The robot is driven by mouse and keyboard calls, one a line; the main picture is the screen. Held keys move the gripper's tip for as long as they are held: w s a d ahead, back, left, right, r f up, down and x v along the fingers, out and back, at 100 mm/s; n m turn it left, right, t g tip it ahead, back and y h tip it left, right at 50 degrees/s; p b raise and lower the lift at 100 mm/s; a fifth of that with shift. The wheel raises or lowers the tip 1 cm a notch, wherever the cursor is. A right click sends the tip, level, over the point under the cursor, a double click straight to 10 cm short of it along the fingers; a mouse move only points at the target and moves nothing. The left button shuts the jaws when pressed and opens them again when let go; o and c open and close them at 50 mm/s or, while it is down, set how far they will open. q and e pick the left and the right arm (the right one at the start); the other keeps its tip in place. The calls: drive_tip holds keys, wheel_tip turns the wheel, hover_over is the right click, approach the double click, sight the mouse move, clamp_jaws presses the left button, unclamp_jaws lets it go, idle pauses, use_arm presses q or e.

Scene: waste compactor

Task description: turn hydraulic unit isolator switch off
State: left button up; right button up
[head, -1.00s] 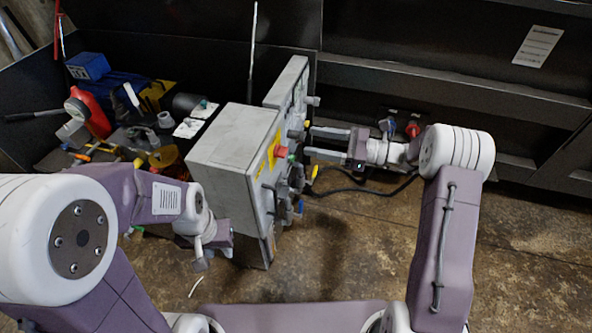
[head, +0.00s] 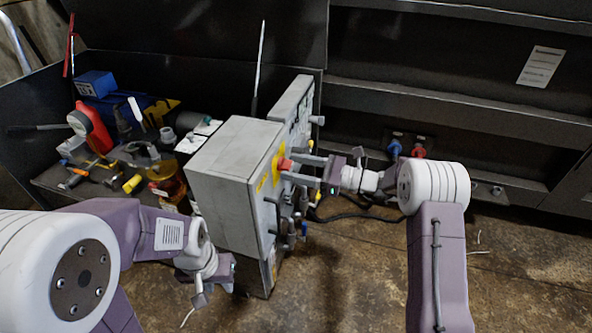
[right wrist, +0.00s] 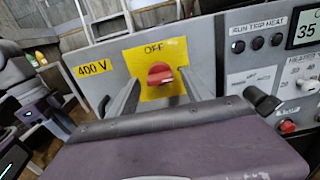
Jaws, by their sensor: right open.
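The isolator switch is a red knob (head: 285,164) on a yellow plate (head: 275,172) on the grey control cabinet. In the right wrist view the red knob (right wrist: 160,75) sits on the yellow plate (right wrist: 150,55) under the word "OFF". My right gripper (head: 295,168) is open at the panel face; its fingers (right wrist: 158,88) appear on either side of the knob. Whether they touch it cannot be told. My left gripper (head: 207,288) hangs low, left of the cabinet; its jaw state is unclear.
The grey cabinet (head: 228,170) has other knobs and levers on the same face. In the right wrist view a black knob (right wrist: 262,100) and a red button (right wrist: 287,126) lie to the right. Black cable (head: 350,217) hangs behind my right gripper.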

clamp_jaws()
drive_tip(key=shift+n, duration=0.3)
drive_tip(key=shift+f+n+b, duration=0.1)
drive_tip(key=shift+n+b, duration=8.15)
drive_tip(key=shift+n, duration=0.45)
unclamp_jaws()
